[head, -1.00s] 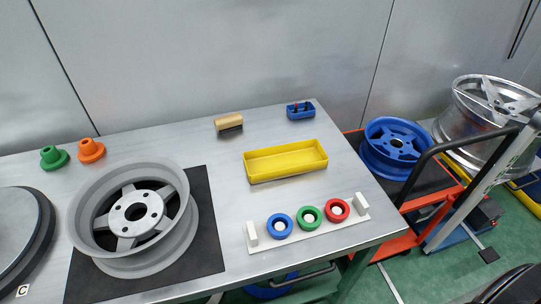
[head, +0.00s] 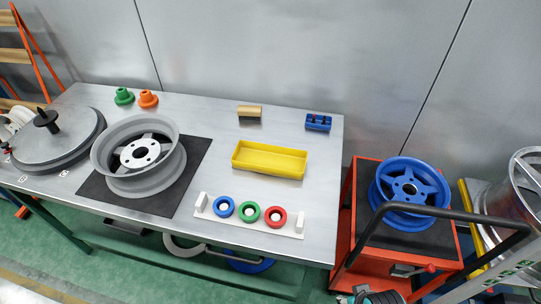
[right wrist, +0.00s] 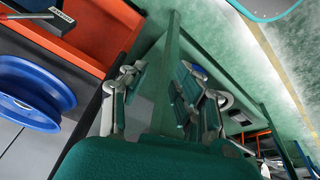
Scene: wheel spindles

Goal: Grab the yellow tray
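The yellow tray (head: 268,171) is a shallow, empty rectangular box. It lies on the right half of the metal table, behind a white holder with blue, green and red rings. No gripper touches it. My right gripper (right wrist: 163,88) shows in the right wrist view with its two fingers apart and nothing between them; the tray is not in that view. A dark piece at the bottom edge of the head view may be part of my right arm. My left gripper is in no view.
The ring holder (head: 250,222), a wooden-topped block (head: 249,111) and a blue box (head: 318,122) surround the tray. A grey wheel (head: 140,160) on a black mat stands left. A red cart (head: 338,240) with a blue wheel (head: 409,188) stands right of the table.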

